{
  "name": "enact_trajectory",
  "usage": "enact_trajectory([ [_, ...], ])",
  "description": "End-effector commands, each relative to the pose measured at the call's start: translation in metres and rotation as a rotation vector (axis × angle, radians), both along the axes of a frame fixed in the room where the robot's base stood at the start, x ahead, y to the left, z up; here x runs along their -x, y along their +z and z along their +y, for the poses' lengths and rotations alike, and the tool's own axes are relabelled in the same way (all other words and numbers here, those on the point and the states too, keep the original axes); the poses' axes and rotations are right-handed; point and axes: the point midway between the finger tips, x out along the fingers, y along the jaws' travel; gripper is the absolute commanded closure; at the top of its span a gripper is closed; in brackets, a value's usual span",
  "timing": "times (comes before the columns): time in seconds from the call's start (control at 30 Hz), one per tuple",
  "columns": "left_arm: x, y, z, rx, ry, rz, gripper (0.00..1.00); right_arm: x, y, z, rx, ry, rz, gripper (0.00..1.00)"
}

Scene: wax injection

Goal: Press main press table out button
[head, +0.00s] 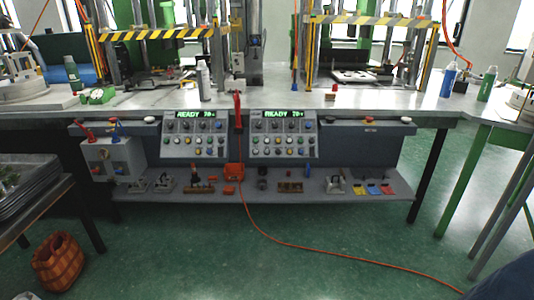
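Two grey control panels hang under the front edge of the press bench: a left panel (196,135) and a right panel (284,136). Each has a green lit display reading READY and rows of small coloured buttons and knobs. The button labels are too small to read, so I cannot tell which one is the table out button, or which panel is the main press's. A left press (168,36) and a right press (371,20) with yellow-black striped bars stand on the bench. Neither of my grippers is in view.
The bench top (270,103) carries a spray bottle (204,82) and a green bottle (487,83). A lower shelf (330,200) holds small tools. An orange hose (330,254) crosses the green floor. A wicker basket (58,262) stands at left. The floor before the panels is mostly clear.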

Motion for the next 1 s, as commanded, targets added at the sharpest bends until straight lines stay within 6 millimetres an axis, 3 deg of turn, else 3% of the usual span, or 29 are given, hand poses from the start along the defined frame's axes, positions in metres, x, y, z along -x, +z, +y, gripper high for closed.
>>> enact_trajectory([
  [1.0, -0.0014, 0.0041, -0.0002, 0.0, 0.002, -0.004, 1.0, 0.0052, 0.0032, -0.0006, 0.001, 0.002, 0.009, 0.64],
])
